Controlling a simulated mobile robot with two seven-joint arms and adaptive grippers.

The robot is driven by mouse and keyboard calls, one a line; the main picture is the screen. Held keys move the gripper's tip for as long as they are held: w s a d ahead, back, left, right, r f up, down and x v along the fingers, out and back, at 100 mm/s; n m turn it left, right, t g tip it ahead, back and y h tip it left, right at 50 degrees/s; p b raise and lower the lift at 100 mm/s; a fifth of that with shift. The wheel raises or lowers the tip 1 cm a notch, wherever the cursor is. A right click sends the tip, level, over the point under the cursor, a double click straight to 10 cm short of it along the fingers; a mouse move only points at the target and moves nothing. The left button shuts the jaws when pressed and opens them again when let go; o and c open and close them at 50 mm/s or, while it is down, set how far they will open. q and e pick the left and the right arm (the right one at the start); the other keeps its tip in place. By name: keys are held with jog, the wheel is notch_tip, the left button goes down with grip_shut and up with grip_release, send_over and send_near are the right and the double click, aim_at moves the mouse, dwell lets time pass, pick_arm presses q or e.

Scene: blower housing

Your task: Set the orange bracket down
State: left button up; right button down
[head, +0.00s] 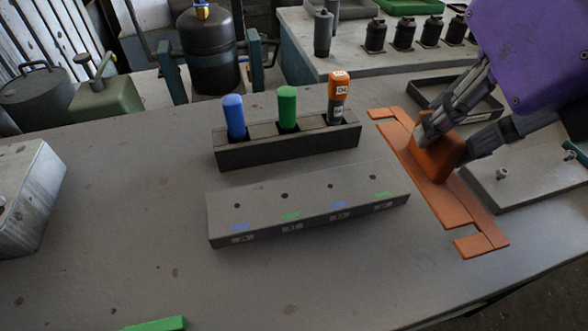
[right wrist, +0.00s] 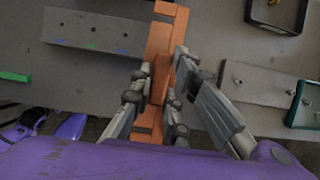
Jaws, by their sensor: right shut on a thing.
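The orange bracket (head: 470,218) is a long flat piece with notched ends and a raised block in its middle. It lies level at the table's right side, between the grey block with holes and a grey plate. I cannot tell whether its underside fully touches the table. My right gripper (head: 440,140) comes in from the upper right, with its fingers shut on the raised block. In the right wrist view the bracket (right wrist: 160,45) runs up between the fingers of the right gripper (right wrist: 160,95).
A grey block with holes (head: 300,203) lies left of the bracket. Behind it, a dark rack (head: 290,146) holds blue, green and orange-topped pieces. A grey plate with pegs (head: 525,180) and a dark tray (head: 490,107) are close to the bracket. The table's front left is mostly clear.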

jog(key=shift+s+r, duration=0.1)
jog(key=shift+s, duration=0.1)
jog(key=shift+w, duration=0.1)
jog(key=w+p, duration=0.1)
jog(key=p, duration=0.1)
jog(key=w+p, duration=0.1)
jog(key=p, duration=0.2)
jog(key=shift+d, duration=0.3)
jog(key=w+d+f, duration=0.1)
jog(key=w+f, duration=0.2)
jog(key=w+d+f, duration=0.1)
jog(key=w+f, duration=0.2)
jog(key=w, duration=0.1)
jog(key=w+f, duration=0.4)
jog(key=shift+w+d+b, duration=0.25)
jog(key=shift+d+b, duration=0.15)
pick_arm(q)
jog(key=shift+s+d+r, duration=0.1)
jog(key=shift+d+r, duration=0.05)
jog(key=shift+r, duration=1.3)
pick_arm(e)
jog(key=shift+f, duration=1.55)
jog(key=shift+f, duration=0.2)
pick_arm(q)
jog(key=shift+f, duration=0.15)
pick_arm(e)
jog(key=c, duration=1.7)
grip_release()
